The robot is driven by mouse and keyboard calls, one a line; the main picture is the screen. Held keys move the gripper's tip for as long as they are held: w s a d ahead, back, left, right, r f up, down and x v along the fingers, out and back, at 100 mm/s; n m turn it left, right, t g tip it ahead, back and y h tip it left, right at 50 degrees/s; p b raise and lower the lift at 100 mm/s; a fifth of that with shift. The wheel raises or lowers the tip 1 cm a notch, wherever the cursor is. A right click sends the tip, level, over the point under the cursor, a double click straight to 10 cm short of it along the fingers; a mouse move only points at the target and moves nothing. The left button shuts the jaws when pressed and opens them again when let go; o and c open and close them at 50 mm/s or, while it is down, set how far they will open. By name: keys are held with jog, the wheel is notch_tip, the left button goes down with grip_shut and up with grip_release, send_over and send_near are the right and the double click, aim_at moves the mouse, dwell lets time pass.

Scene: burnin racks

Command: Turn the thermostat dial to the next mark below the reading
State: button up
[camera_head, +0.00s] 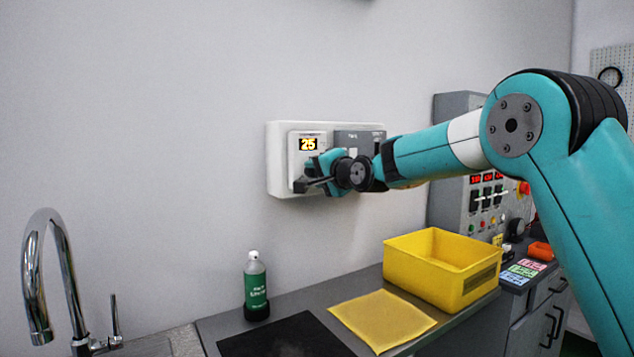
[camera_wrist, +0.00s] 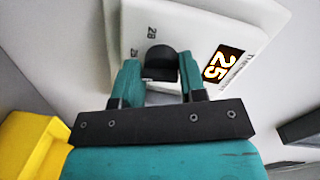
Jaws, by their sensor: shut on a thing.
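The thermostat (camera_head: 294,143) is a white box on the wall, left of a grey panel on the same white backing plate. Its display (camera_head: 308,144) reads 25 in yellow digits; the same reading shows sideways in the wrist view (camera_wrist: 220,65). The dial (camera_wrist: 160,62) is a dark knob in the wrist view, with printed marks beside it, one of them 28. My gripper (camera_head: 318,180) is at the thermostat's lower part, its two fingers shut on the dial from both sides. In the head view my gripper hides the dial. Part of the scale is hidden behind the fingers.
A grey panel (camera_head: 362,138) adjoins the thermostat on the right. Below, the counter holds a green bottle (camera_head: 256,285), a yellow cloth (camera_head: 382,319), a yellow bin (camera_head: 422,272) and a black mat (camera_head: 290,338). A tap (camera_head: 38,290) stands at left. The wall left of the thermostat is clear.

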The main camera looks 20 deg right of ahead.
jog(key=shift+n+t+h+b, duration=0.3)
jog(key=shift+n+h+b, duration=0.2)
jog(key=shift+n+b, duration=3.2)
jog(key=shift+n+p, duration=0.8)
jog(key=shift+n, duration=0.1)
jog(key=o, duration=0.9)
jog(key=shift+a, duration=0.1)
jog(key=shift+s, duration=0.1)
jog(key=b+v, duration=0.4)
jog(key=v, duration=1.3)
jog(key=shift+s, duration=0.2)
